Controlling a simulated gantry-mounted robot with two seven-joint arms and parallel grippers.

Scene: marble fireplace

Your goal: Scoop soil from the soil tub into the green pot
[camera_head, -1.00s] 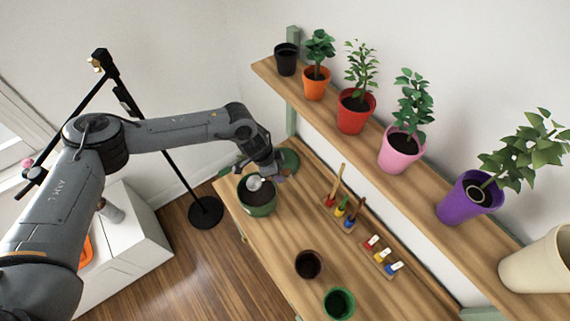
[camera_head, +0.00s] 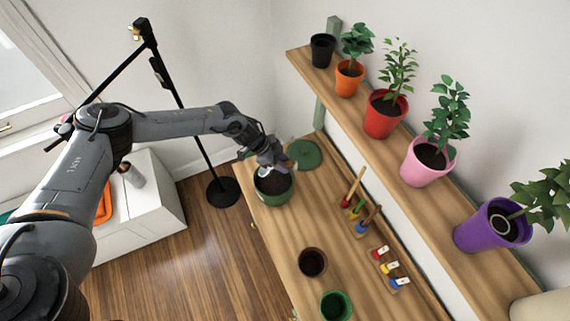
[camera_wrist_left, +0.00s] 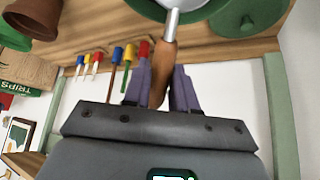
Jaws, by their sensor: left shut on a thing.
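The soil tub (camera_head: 273,200) is a dark green round tub of dark soil at the far end of the wooden bench. My left gripper (camera_head: 272,160) is over its far rim, shut on the wooden handle of a metal scoop (camera_wrist_left: 163,72). The scoop's pale head (camera_head: 262,172) shows at the tub's far left edge; whether it touches soil or carries any, I cannot tell. The green pot (camera_head: 336,306) is small and bright green, standing at the bench's near end. My right gripper is not in view.
A small brown pot (camera_head: 312,262) stands between tub and green pot. A green round lid (camera_head: 305,154) lies beside the tub. Upright tools (camera_head: 358,208) and coloured labels (camera_head: 390,268) stand along the wall side. A shelf of potted plants (camera_head: 382,114) overhangs there.

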